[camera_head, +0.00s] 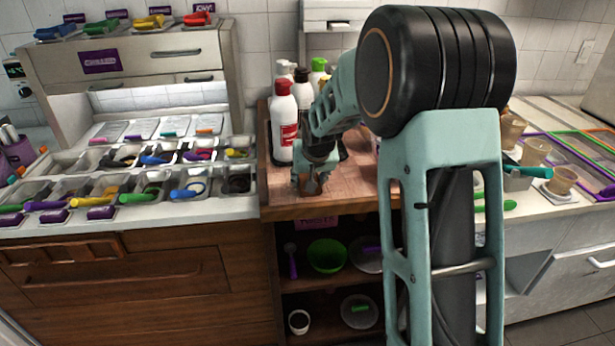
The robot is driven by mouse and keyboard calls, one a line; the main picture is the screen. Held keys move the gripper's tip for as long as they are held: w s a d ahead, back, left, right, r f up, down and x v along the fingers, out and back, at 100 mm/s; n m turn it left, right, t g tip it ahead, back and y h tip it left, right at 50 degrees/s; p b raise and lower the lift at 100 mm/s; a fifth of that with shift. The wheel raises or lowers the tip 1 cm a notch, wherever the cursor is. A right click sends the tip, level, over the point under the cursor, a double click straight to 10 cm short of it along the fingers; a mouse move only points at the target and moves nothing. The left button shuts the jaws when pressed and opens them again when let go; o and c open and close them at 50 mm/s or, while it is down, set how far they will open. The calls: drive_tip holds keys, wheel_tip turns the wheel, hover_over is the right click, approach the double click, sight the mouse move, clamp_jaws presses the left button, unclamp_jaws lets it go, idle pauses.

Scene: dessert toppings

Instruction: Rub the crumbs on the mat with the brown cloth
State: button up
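My gripper (312,184) hangs low over the front part of a wooden counter top (345,192), left of the big arm links. A small brown patch shows between its fingers. I cannot tell whether this patch is the brown cloth, or whether the fingers are shut on it. I cannot make out a mat or any crumbs in this view. My arm hides the right part of the wooden top and some of the counter behind it.
White and red bottles (284,122) stand at the back left of the wooden top. Topping bins (160,180) with coloured scoops fill the left counter. Cups (562,180) stand on the right counter. Open shelves (335,285) below hold a green bowl (327,256).

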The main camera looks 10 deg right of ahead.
sight(303, 194)
drive_tip(key=shift+s+f+b, duration=0.15)
drive_tip(key=shift+s+b, duration=0.3)
drive_tip(key=shift+s, duration=0.8)
drive_tip(key=shift+s+f+b, duration=0.1)
drive_tip(key=shift+s+b, duration=0.3)
drive_tip(key=shift+s, duration=0.85)
drive_tip(key=shift+a+r+b, duration=0.1)
drive_tip(key=shift+a+b, duration=0.4)
drive_tip(key=shift+a, duration=0.65)
drive_tip(key=shift+w+r+p, duration=0.2)
drive_tip(key=shift+w+p, duration=0.25)
drive_tip(key=shift+w, duration=1.4)
drive_tip(key=shift+w+f+p, duration=0.15)
drive_tip(key=shift+w+p, duration=0.2)
drive_tip(key=shift+w, duration=1.5)
drive_tip(key=shift+w+p, duration=0.55)
drive_tip(key=shift+w, duration=0.9)
drive_tip(key=shift+w+r, duration=0.2)
drive_tip(key=shift+r, duration=0.05)
